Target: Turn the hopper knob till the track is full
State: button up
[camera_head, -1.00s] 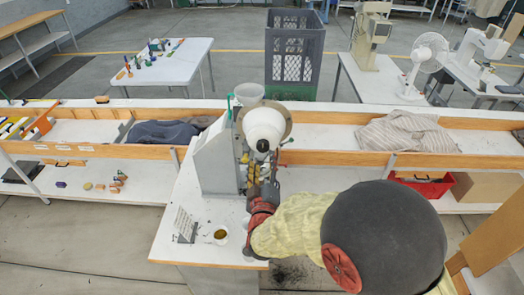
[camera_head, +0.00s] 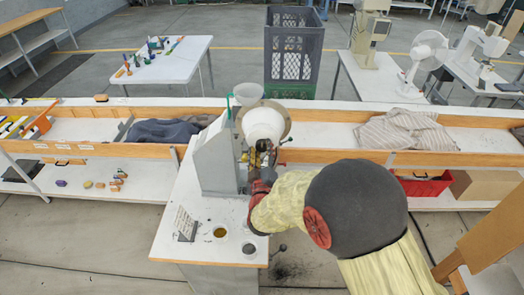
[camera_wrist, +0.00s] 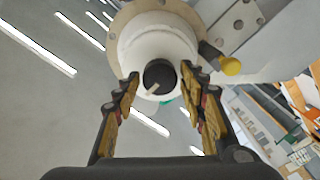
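The eyelet press (camera_head: 213,163) is a grey machine on a white table, with a white hopper drum (camera_head: 262,122) at its top. In the wrist view the white drum (camera_wrist: 165,45) fills the upper middle. A black hopper knob (camera_wrist: 159,75) with a pale pointer mark sits on its face. My gripper (camera_wrist: 161,82) is open, one yellow-padded finger on each side of the knob, with gaps visible. In the head view my gripper (camera_head: 262,160) is just below the drum, partly hidden by my arm. I cannot make out the track or its fill.
A yellow-ended lever (camera_wrist: 229,65) sticks out right of the drum. On the press table (camera_head: 172,246) are a small sign (camera_head: 185,224), a cup with yellowish contents (camera_head: 220,232) and a dark round piece (camera_head: 249,248). A wooden-edged bench runs behind.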

jog(key=c, duration=0.8)
jog(key=shift+b, duration=0.45)
